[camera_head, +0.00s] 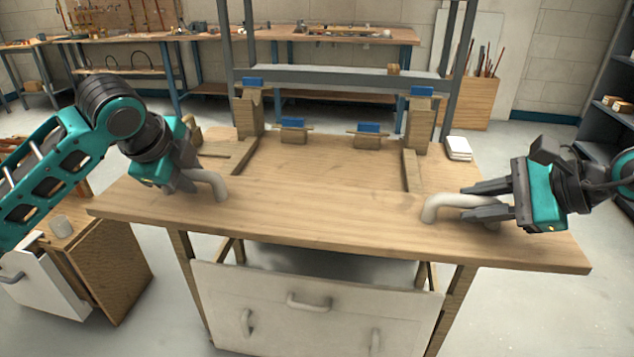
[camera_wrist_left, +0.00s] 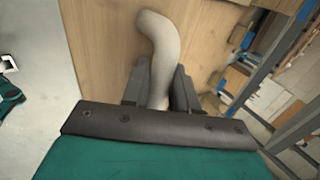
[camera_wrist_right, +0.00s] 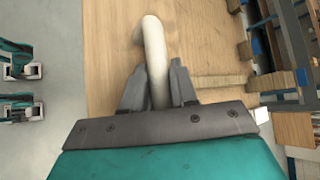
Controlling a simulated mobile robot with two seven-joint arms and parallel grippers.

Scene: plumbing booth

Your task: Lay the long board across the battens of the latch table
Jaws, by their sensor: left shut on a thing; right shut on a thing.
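The long board (camera_head: 320,215) is a wide wooden plank with two pale curved handles, seen along the front of the latch table (camera_head: 330,160). My left gripper (camera_head: 205,188) is shut on its left handle (camera_head: 219,184). My right gripper (camera_head: 495,202) is shut on its right handle (camera_head: 440,204). The left handle also shows between the fingers in the left wrist view (camera_wrist_left: 157,50), and the right handle in the right wrist view (camera_wrist_right: 155,50). A left batten (camera_head: 240,155) and a right batten (camera_head: 411,170) run back on the table. I cannot tell whether the board touches the table.
Wooden posts and blocks with blue tops, such as one at the back left (camera_head: 249,110), stand behind the board. A grey metal frame (camera_head: 340,76) rises behind them. A white stack (camera_head: 458,148) lies at the right. A white panel with handles (camera_head: 320,300) is below the front edge.

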